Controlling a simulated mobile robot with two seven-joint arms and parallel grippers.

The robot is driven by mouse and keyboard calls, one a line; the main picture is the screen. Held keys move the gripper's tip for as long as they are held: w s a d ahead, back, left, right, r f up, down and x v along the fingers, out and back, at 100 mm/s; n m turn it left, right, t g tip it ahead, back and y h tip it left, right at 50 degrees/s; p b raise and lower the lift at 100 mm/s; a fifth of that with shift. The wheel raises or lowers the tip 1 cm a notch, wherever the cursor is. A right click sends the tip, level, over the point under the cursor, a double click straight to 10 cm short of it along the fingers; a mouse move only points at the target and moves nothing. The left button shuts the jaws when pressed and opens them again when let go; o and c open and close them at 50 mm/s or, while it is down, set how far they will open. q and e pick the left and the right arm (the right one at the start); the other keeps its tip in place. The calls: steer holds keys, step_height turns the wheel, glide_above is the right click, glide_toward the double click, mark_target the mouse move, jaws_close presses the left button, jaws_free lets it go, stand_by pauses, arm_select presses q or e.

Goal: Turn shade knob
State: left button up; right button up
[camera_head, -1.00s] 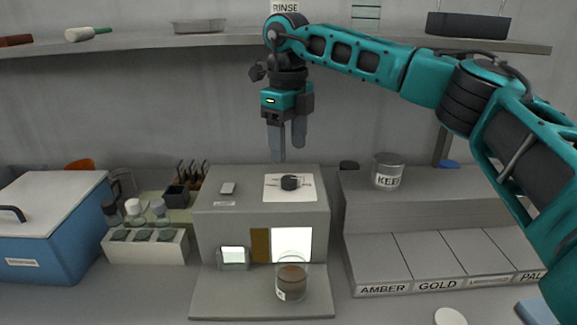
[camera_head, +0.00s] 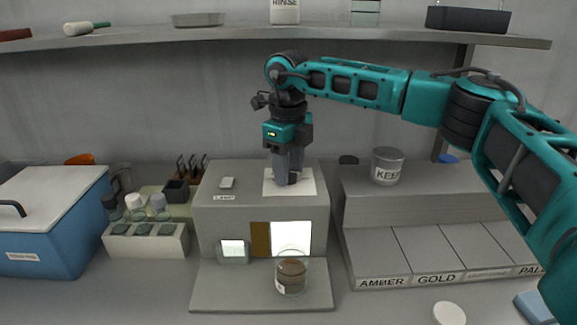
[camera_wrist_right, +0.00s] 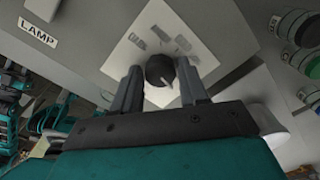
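The shade knob (camera_wrist_right: 160,70) is round and black with a pale pointer line. It sits on a white marked plate (camera_wrist_right: 138,42) on top of the grey lamp box (camera_head: 225,211). My right gripper (camera_wrist_right: 158,88) points down over the plate, its fingers open on either side of the knob; a gap to the knob shows in the right wrist view. In the head view my right gripper (camera_head: 287,178) hides the knob. My left gripper is not in view.
A beaker of brown liquid (camera_head: 291,272) stands before the bright window (camera_head: 291,239) of the box. A lamp switch (camera_head: 227,183) is left of the plate. A KEEP beaker (camera_head: 387,166) stands on the grey step at right. A shelf (camera_head: 230,39) runs behind.

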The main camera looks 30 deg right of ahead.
steer(key=c, duration=0.7)
steer(key=m+p, duration=0.1)
steer(key=m, duration=0.1)
steer(key=shift+r+m, duration=0.1)
steer(key=shift+m, duration=0.3)
steer(key=m+p, duration=0.1)
steer(key=m, duration=0.3)
steer(key=shift+w+m, duration=0.1)
steer(key=shift+m, duration=0.3)
steer(key=shift+p, duration=0.3)
steer(key=o, duration=1.1)
steer(key=shift+c, duration=0.2)
